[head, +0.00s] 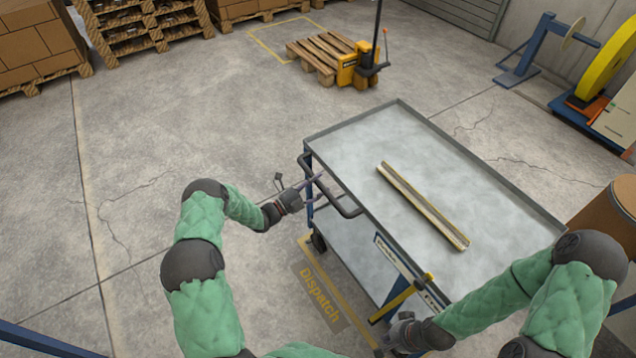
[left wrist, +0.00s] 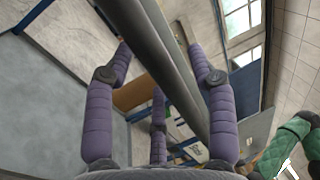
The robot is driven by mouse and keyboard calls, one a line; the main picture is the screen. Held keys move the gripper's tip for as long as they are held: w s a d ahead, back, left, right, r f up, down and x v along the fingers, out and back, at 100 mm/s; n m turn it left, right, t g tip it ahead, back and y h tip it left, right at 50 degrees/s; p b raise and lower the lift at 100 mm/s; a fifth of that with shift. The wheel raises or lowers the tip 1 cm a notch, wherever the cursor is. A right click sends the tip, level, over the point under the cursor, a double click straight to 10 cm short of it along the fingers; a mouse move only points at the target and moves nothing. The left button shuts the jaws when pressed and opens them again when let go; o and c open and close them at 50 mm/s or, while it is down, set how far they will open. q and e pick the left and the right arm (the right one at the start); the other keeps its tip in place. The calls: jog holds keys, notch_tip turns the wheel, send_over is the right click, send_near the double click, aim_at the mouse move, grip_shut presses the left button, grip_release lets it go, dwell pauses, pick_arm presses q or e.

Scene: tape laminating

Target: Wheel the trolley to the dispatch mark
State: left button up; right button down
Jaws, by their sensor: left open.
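The trolley (head: 350,141) has a grey top with a raised rim, a lower shelf and a dark push handle (head: 342,208) at its left end. A long yellowish profile (head: 422,205) lies on its top. The yellow Dispatch mark (head: 320,294) is on the floor by the trolley's near left side; the trolley may hide part of it. My left gripper (head: 318,188) is open at the handle. In the left wrist view its purple fingers (left wrist: 165,80) stand either side of a grey bar; contact is unclear. My right gripper (head: 384,345) is low by the trolley's near side, its fingers unclear.
A yellow pallet jack (head: 358,68) and wooden pallet (head: 318,56) stand behind the trolley. Boxes on pallets (head: 38,45) line the back left. A blue stand (head: 527,55) and yellow reel (head: 606,62) are at right, with a brown drum (head: 604,215) nearer. Floor to the left is clear.

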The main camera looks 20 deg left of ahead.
pick_arm(q)
jog(key=v, duration=1.1)
jog(key=shift+s+a, duration=0.2)
jog(key=s+d+f+m+g+h, duration=0.1)
jog(key=s+d+f+m+g, duration=0.3)
jog(key=s+d+m+g, duration=0.4)
jog(key=s+d+f+m+g+h, duration=0.1)
jog(key=s+d+f+m+g, duration=0.3)
jog(key=d, duration=0.6)
jog(key=s+d+f+m+g+y, duration=0.1)
jog(key=s+m+y, duration=0.4)
jog(key=m, duration=1.1)
jog(key=s+d+f+m+g+y, duration=0.1)
jog(key=s+d+m+g+y, duration=0.2)
jog(key=s+m, duration=0.7)
jog(key=shift+d+f+m+y+p, duration=0.4)
jog(key=shift+m+y, duration=0.5)
jog(key=shift+m, duration=2.4)
